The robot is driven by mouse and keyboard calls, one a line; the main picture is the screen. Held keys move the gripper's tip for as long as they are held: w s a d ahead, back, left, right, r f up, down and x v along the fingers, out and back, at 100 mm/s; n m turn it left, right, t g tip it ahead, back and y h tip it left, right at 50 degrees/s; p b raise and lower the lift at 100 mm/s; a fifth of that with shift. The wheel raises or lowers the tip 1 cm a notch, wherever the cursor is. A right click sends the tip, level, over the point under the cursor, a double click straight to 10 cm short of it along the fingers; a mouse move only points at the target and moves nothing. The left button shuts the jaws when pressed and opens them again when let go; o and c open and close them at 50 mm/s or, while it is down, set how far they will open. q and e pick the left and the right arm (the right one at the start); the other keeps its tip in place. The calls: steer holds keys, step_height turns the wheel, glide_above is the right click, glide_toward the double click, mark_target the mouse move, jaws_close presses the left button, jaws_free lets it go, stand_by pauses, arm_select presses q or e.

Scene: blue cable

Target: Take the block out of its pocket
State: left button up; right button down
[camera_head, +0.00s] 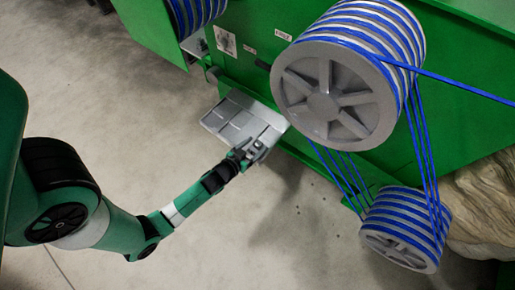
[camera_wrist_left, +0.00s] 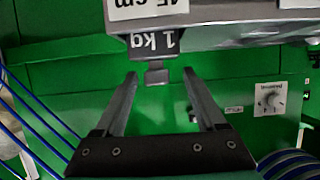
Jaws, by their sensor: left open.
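The block (camera_wrist_left: 140,48) is dark grey with an upside-down "1 kg" label, in the left wrist view. It sits at the front edge of a grey tray (camera_wrist_left: 225,36), and a small grey tab (camera_wrist_left: 157,74) sticks out from it toward me. My left gripper (camera_wrist_left: 160,76) is open and empty, with its fingertips on either side of the tab; I cannot tell whether they touch it. In the head view my left gripper (camera_head: 254,151) is at the near edge of the tray (camera_head: 225,120). The block is hard to make out there. My right gripper is not in view.
A green machine (camera_head: 255,70) stands behind the tray. Large grey pulleys (camera_head: 335,95) with blue cable hang right of the tray, with a smaller pulley (camera_head: 405,228) below. A white dial plate (camera_wrist_left: 270,99) is on the green panel. The floor (camera_head: 90,80) at left is clear.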

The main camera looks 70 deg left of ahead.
mark_target(260, 142)
arm_select(q)
steer(key=x, duration=0.2)
steer(key=b+x, duration=0.1)
steer(key=x, duration=0.2)
steer(key=shift+w+d+r, duration=0.1)
steer(key=shift+w+r, duration=0.05)
steer(key=shift+r, duration=0.1)
steer(key=shift+c, duration=0.8)
jaws_close()
steer(key=shift+d+r, duration=0.1)
